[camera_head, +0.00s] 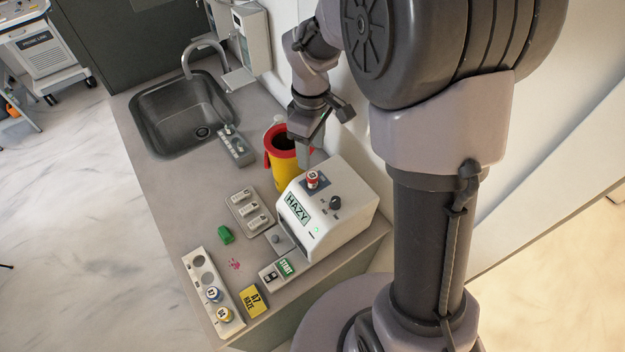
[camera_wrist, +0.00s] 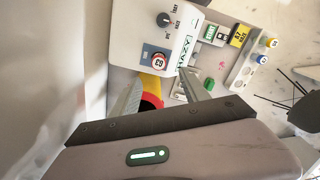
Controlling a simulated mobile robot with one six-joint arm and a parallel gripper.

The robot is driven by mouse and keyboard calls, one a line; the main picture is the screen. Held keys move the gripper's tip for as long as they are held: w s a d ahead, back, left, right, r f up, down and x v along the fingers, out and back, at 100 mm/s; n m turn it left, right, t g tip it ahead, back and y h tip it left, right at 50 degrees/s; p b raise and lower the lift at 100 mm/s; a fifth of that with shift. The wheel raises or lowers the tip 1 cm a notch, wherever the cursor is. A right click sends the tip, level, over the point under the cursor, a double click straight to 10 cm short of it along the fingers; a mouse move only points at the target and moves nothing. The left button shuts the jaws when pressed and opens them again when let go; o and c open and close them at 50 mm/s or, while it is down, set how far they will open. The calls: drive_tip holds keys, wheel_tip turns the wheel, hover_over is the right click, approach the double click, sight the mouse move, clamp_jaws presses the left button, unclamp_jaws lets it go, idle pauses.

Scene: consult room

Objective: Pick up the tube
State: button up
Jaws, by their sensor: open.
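A tube with a red-rimmed white cap (camera_head: 312,180) stands in the top of the white machine marked HAZY (camera_head: 325,225). It shows in the wrist view as a round cap marked C3 (camera_wrist: 158,61). A blue-capped tube (camera_head: 213,294) and a yellow-capped tube (camera_head: 225,314) stand in a white rack (camera_head: 197,262) at the counter's near left. My gripper (camera_wrist: 160,76) is open and empty. In the head view, my gripper (camera_head: 304,145) is above and behind the machine, near the red-capped tube, not around it. The tube's body is hidden inside the machine.
A yellow bin with a red rim (camera_head: 280,160) stands behind the machine, under my gripper. A sink (camera_head: 180,112) is farther back. A dark knob (camera_head: 335,202) rises beside the tube. A green block (camera_head: 225,235) and a yellow card (camera_head: 253,300) lie on the counter.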

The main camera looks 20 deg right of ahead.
sight(312, 174)
wheel_tip(312, 174, down, 12)
drive_tip(key=shift+w+d+r+b, duration=0.15)
drive_tip(key=shift+b, duration=0.3)
drive_tip(key=shift+r, duration=0.1)
drive_tip(key=shift+c, duration=0.2)
clamp_jaws()
drive_tip(key=shift+r, duration=0.1)
